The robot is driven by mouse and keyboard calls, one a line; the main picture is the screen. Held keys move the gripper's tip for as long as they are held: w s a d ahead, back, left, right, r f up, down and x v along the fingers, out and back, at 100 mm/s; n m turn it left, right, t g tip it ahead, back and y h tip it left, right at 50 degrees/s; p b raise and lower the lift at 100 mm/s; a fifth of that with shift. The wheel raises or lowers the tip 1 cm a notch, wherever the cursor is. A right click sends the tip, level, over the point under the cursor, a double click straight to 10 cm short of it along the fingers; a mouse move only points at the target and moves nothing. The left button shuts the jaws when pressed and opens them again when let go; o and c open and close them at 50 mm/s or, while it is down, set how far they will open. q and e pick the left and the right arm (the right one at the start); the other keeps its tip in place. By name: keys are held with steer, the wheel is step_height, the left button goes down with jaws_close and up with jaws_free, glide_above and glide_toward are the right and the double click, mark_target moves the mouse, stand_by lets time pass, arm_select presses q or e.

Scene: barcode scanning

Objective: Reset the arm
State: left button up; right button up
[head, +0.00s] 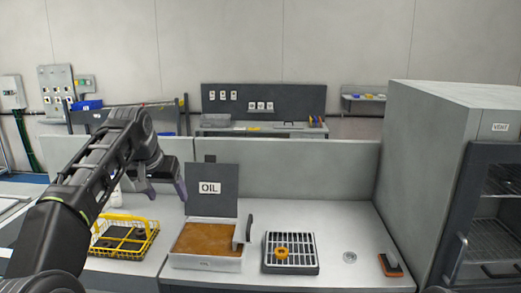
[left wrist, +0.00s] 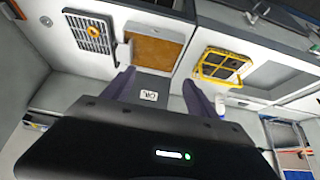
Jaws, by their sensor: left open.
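My left arm comes in from the left in the head view. Its gripper (head: 166,190) is raised in the air above the counter, left of the panel marked OIL. The left gripper (left wrist: 158,88) is open in the left wrist view, with its two purple fingers apart and nothing between them but the distant OIL panel (left wrist: 149,94). My right gripper shows in neither view.
An oil tray (head: 207,263) with brown contents sits on the counter below the panel. A yellow wire basket (head: 152,238) stands left of it, and a grate (head: 290,268) with an orange ring (head: 281,253) stands right. A grey vent cabinet (head: 430,150) stands at the right.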

arm_select(q)
steer(key=w+d+f+t+h, duration=0.2)
steer(key=w+d+f, duration=0.65)
steer(key=f, duration=0.35)
steer(key=s+d+f, duration=0.2)
steer(key=s+f, duration=0.1)
steer(key=f, duration=0.5)
steer(key=s+d+f+g+h+b, duration=0.1)
steer(key=s+d+f, duration=0.15)
steer(key=f, duration=0.45)
steer(key=s+d+f, duration=0.2)
steer(key=s+f, duration=0.1)
steer(key=f, duration=0.5)
steer(key=s+d+f+n+g+b, duration=0.1)
steer(key=s+d+f+g, duration=0.1)
steer(key=s+f, duration=1.65)
steer(key=s+f+g+b, duration=0.1)
steer(key=s+f+g, duration=0.1)
steer(key=s, duration=0.9)
steer(key=s+a+f+n+g+b, duration=0.1)
steer(key=s+f, duration=0.4)
steer(key=s, duration=0.6)
steer(key=shift+s+n+g+h, duration=0.3)
steer(key=shift+g, duration=0.5)
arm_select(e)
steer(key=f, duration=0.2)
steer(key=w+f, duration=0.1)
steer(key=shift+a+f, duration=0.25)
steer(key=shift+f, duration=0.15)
